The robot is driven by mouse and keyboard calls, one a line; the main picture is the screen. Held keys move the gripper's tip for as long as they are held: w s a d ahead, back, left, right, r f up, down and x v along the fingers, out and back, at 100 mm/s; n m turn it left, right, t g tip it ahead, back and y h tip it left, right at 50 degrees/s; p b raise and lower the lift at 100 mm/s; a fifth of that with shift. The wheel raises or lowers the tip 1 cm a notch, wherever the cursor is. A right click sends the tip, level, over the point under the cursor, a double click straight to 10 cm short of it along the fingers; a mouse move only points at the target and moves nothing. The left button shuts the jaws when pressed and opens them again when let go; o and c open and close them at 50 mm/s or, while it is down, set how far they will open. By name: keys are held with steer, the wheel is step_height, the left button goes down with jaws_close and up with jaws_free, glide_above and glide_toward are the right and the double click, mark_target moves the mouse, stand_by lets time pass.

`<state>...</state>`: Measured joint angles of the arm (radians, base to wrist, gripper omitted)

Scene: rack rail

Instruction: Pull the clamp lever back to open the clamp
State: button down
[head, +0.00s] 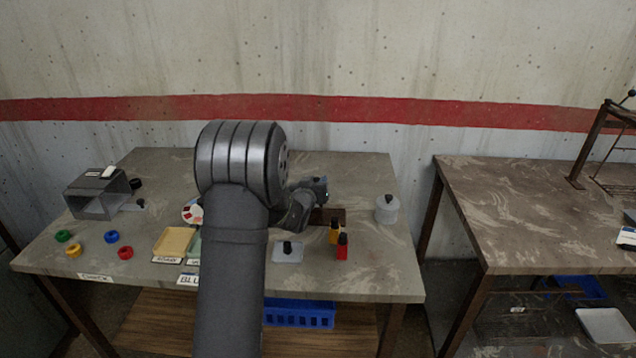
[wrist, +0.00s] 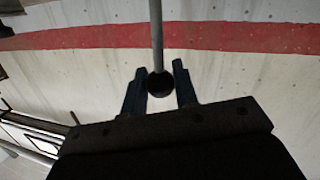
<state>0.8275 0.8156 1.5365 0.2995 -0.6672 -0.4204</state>
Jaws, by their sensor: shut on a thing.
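In the wrist view my gripper (wrist: 160,82) is shut on a dark round knob (wrist: 160,85) at the end of a thin grey rod, the clamp lever (wrist: 156,35). The knob sits between the two fingers, and the rod runs out of the top of the picture. In the head view my arm crosses the middle of the left table and hides most of the area behind it. The fingers and lever cannot be made out clearly there. A brown block (head: 331,215) shows just below my wrist; I cannot tell whether it belongs to the clamp.
Left are a yellow tray (head: 174,243), coloured rings and a grey box (head: 98,203). A second table (head: 520,215) with a rack is right.

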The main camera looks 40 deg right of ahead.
steer(key=shift+w+a, duration=0.1)
steer(key=c, duration=1.2)
jaws_free()
steer(key=v, duration=1.7)
steer(key=shift+a, duration=0.15)
steer(key=x, duration=1.7)
steer(key=shift+d, duration=0.25)
